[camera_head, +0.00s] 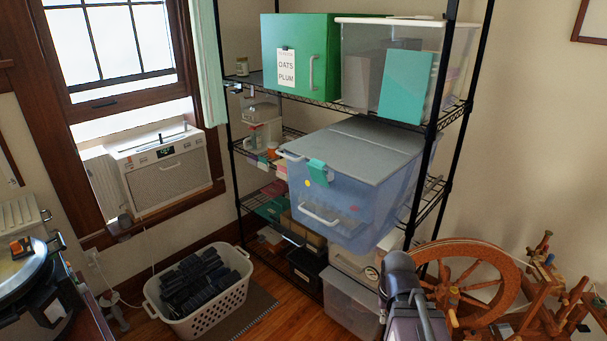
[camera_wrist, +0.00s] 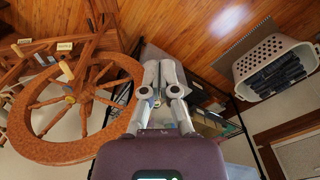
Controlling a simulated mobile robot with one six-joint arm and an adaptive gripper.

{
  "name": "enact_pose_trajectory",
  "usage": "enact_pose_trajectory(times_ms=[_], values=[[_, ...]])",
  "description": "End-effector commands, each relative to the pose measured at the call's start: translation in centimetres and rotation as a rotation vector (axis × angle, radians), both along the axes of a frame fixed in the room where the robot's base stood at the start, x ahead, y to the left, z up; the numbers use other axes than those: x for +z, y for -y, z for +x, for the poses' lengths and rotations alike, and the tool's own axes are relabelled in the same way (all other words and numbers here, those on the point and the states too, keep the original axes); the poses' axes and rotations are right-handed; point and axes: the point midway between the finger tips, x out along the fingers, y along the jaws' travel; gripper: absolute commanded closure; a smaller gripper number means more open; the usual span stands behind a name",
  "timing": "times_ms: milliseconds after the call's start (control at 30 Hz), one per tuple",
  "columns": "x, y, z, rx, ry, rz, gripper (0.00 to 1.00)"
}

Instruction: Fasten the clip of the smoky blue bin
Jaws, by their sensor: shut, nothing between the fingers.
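The smoky blue bin (camera_head: 370,195) is a translucent tub on the middle level of a black wire rack, its front sticking out past the shelf. A grey lid (camera_head: 355,146) lies over its top. The teal clip (camera_head: 318,173) is at the front rim, with a yellow spot (camera_head: 307,183) beside it; I cannot tell whether it is latched. A white handle (camera_head: 319,214) is below the clip. My gripper (camera_wrist: 163,66) is shut and empty in the wrist view, apart from the bin. My arm is at the lower right of the head view, right of and below the bin.
A green box (camera_head: 300,55) and a clear bin with teal contents (camera_head: 406,85) stand above. A spinning wheel (camera_head: 470,285) is close to my arm on the right; it also shows large in the wrist view (camera_wrist: 75,100). A white basket (camera_head: 205,305) stands on the floor at left.

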Motion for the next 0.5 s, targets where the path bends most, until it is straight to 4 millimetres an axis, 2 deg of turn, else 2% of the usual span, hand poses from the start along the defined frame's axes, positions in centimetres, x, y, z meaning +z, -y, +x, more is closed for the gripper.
enact_pose_trajectory(times_ms=[200, 267, 500], values=[[-0.1, 0.0, 0.6, 0.015, 0.006, -0.046, 1.0], [-0.2, 1.0, 1.0, 0.02, 0.01, -0.078, 1.0], [0.1, 0.9, 3.7, 0.089, 0.047, -0.292, 1.0]])
